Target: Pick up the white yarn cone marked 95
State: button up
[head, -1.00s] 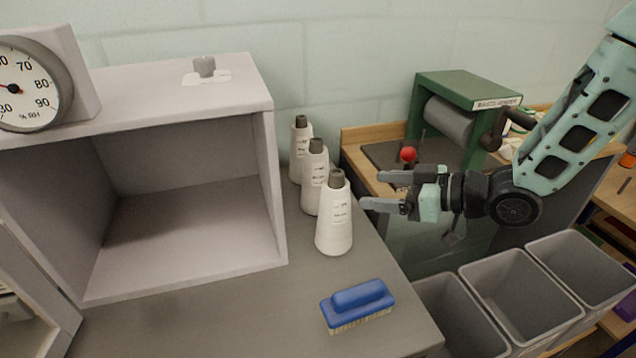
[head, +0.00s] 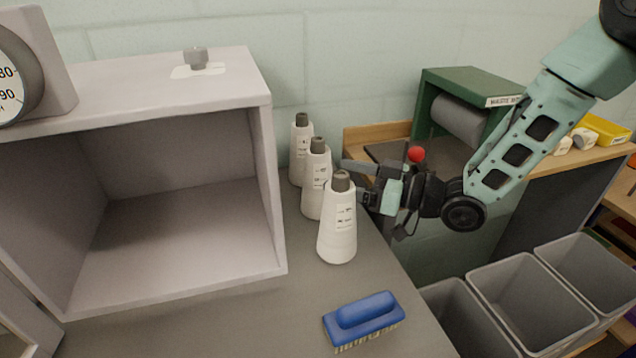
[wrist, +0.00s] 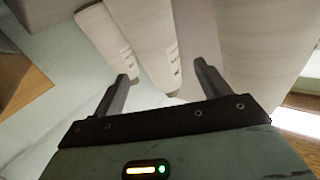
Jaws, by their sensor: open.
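Three white yarn cones with grey tops stand upright in a row on the grey counter: a front cone (head: 337,232), a middle cone (head: 315,186) and a back cone (head: 299,158). Their labels are too small to read, so I cannot tell which is marked 95. My gripper (head: 355,180) is open and empty, just right of the row, fingers pointing left. The front cone partly hides its nearer finger. In the wrist view the middle cone (wrist: 152,40) lies ahead between the fingertips (wrist: 163,75), with the back cone (wrist: 103,38) at left and the front cone (wrist: 262,50) at right.
A grey open-fronted box (head: 180,235) stands close left of the cones. A blue brush (head: 363,318) lies in front of them. Grey bins (head: 525,300) are at lower right, below the counter edge. A green machine (head: 470,95) and a red ball knob (head: 416,154) are behind my arm.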

aim_at(308, 167)
jog(key=shift+p+x, duration=0.35)
jog(key=shift+x, duration=3.65)
jog(key=c, duration=1.2)
